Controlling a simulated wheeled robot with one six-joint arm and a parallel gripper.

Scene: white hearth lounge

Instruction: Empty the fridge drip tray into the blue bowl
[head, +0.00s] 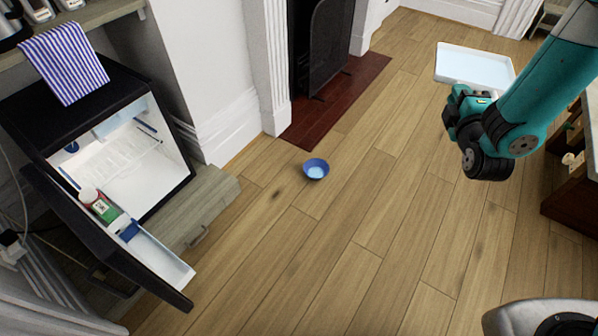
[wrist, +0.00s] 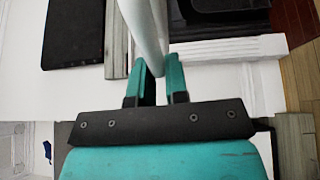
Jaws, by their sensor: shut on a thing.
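The white drip tray (head: 474,66) is at the upper right of the head view, held in the air over the floor. Its inside looks pale blue; I cannot tell how much water is in it. My gripper (head: 462,94) is shut on its near edge. In the wrist view the tray (wrist: 146,32) shows as a white strip between the two fingers of my gripper (wrist: 158,72). The blue bowl (head: 316,169) stands upright on the floor, apart from the tray, with a pale blue patch inside. The fridge (head: 120,150) stands open at the left.
The open fridge door (head: 100,235) holds bottles and sticks out over the floor at the lower left. A dark fireplace screen (head: 325,45) stands behind the bowl. The floor around the bowl is clear. Dark wooden furniture (head: 570,195) stands at the right.

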